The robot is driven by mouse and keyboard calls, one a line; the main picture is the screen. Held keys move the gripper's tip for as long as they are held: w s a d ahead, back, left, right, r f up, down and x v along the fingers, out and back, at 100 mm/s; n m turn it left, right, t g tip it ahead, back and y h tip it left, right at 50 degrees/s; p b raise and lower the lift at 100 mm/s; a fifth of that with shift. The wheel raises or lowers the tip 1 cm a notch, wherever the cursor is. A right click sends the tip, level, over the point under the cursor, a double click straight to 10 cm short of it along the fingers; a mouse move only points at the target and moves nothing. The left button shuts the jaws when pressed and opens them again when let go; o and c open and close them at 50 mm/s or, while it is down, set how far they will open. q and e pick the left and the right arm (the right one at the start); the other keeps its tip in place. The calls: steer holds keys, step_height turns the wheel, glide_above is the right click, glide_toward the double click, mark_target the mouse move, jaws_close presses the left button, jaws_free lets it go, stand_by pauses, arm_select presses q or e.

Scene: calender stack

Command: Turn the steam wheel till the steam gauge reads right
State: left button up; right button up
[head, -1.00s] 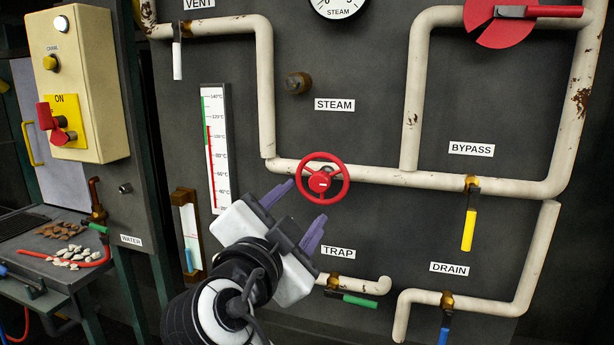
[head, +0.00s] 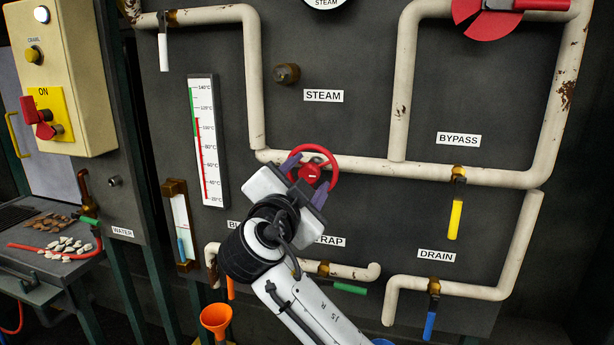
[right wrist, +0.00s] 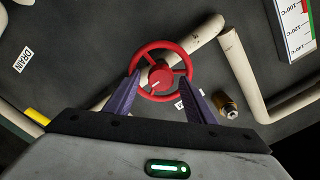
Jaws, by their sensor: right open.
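The red steam wheel (head: 334,165) is on the pale pipe on the dark panel, below the STEAM label (head: 323,96). My right gripper (head: 308,177) is open in front of it, partly hiding its lower left. In the right wrist view, the wheel (right wrist: 160,44) lies ahead of the open purple fingers (right wrist: 162,84). The fingertips overlap opposite sides of the lower rim; I cannot tell whether they touch it. The steam gauge (head: 325,3) is cut off at the top edge, so its needle is hidden. My left gripper is not in view.
A yellow bypass lever (head: 455,220) and a blue drain lever (head: 430,325) hang to the right. A thermometer (head: 208,140) is on the left, and an orange funnel (head: 215,318) stands below.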

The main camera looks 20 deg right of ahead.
steer(key=c, duration=1.1)
steer(key=shift+o, duration=0.3)
steer(key=shift+f+n, duration=0.1)
steer(key=shift+n, duration=0.2)
